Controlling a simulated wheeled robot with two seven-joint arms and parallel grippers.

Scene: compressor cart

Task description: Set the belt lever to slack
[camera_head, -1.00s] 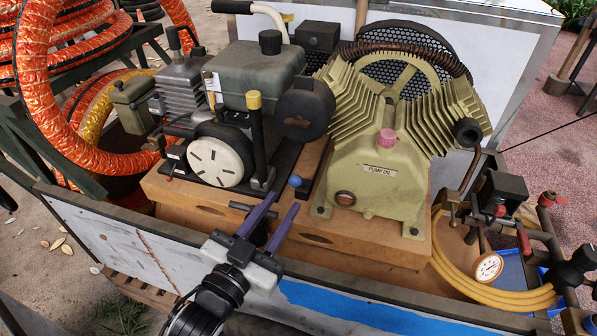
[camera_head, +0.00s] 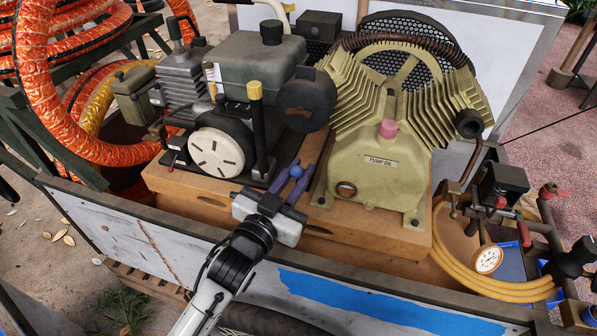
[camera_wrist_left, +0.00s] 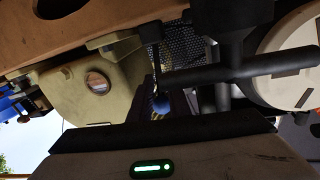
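The lever with a round blue knob (camera_head: 296,171) stands between the engine and the pump; I take it as the belt lever. In the left wrist view the blue knob (camera_wrist_left: 161,104) shows just beyond the gripper body, near a dark rod. My left gripper (camera_head: 298,176) is open, with its purple fingers on either side of the knob. I cannot tell whether a finger touches it. Most of the lever's shaft is hidden in the head view. My right gripper is not in view.
The engine with its white disc (camera_head: 216,153) and a yellow-capped post (camera_head: 255,92) stand left of the gripper. The olive pump (camera_head: 372,165) stands close on the right.

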